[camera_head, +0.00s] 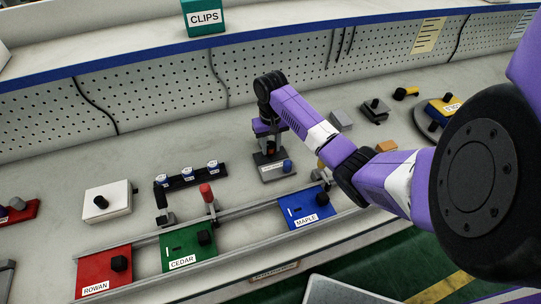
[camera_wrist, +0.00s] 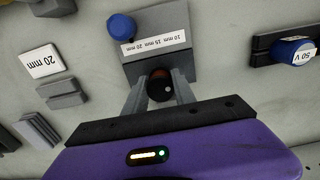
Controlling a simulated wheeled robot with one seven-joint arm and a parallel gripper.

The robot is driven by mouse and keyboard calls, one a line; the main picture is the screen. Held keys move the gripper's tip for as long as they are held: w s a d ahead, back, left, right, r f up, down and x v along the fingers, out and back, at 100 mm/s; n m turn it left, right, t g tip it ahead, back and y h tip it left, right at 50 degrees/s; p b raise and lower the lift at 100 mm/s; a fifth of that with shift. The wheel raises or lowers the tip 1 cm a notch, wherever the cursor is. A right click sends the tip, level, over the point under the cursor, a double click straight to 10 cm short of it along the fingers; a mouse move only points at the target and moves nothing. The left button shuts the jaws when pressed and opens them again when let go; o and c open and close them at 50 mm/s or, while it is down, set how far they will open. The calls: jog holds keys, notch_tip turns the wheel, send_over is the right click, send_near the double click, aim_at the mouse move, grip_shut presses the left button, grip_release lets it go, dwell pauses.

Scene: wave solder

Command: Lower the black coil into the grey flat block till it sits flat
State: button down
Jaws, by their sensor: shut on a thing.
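My gripper (camera_wrist: 160,90) points down, its two grey fingers shut on a dark, round part (camera_wrist: 160,86), which I take for the black coil. Its top looks black with a reddish patch. The grey flat block (camera_wrist: 182,68) has a white label reading 10 mm, 15 mm and 20 mm, and a blue knob stands near one corner. In the head view the block (camera_head: 264,159) lies on the bench right below my gripper. The coil's lower end is hidden, so I cannot tell whether it touches the block or is in it.
A rail in front carries the red ROWAN (camera_head: 95,273), green CEDAR (camera_head: 178,246) and blue MAPLE (camera_head: 300,218) boards. A black rack (camera_head: 181,182) of blue-topped parts stands left of the block. Grey blocks, one labelled 20 mm (camera_wrist: 42,62), lie nearby. A perforated wall (camera_head: 170,92) stands behind.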

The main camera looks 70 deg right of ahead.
jog(key=shift+f+b, duration=0.35)
jog(key=shift+f, duration=0.6)
dwell(0.9)
jog(key=c, duration=0.9)
grip_release()
jog(key=shift+c, duration=0.2)
jog(key=shift+r+b, duration=0.4)
jog(key=shift+r, duration=3.55)
